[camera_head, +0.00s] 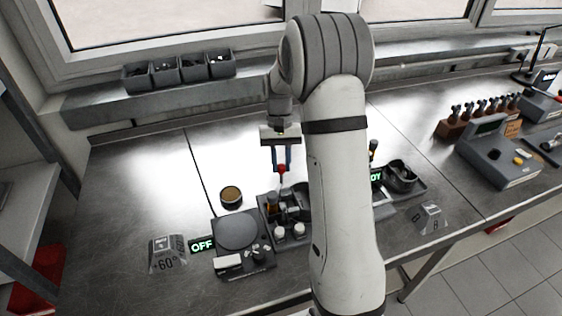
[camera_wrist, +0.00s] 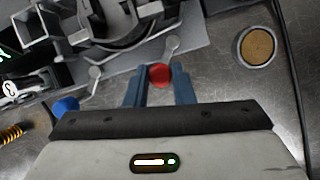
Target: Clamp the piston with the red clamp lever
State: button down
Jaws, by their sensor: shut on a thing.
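My gripper (camera_head: 282,160) points down over the bench with its two blue fingers around a red ball knob (camera_head: 281,170). The wrist view shows the same knob (camera_wrist: 160,73) between the fingertips, and I take it to be the red clamp lever's end. The lever's shaft is mostly hidden. The grey fixture (camera_wrist: 112,70) lies just beyond the knob in the wrist view, with a dark round seat on it. I cannot make out the piston clearly; my arm covers part of the fixture in the head view.
A round tan-topped part (camera_head: 231,194) stands on the bench left of the fixture. A dark round plate device (camera_head: 239,232) sits in front, beside an OFF display (camera_head: 201,245). A blue knob (camera_wrist: 65,106) is near my left finger in the wrist view. The back left bench is clear.

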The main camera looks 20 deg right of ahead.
jog(key=c, duration=1.3)
grip_release()
jog(key=shift+o, duration=0.2)
jog(key=v, duration=0.7)
jog(key=shift+w+r+b, duration=0.2)
jog(key=shift+r+b, duration=0.15)
jog(key=shift+b, duration=0.1)
jog(key=shift+d, duration=0.1)
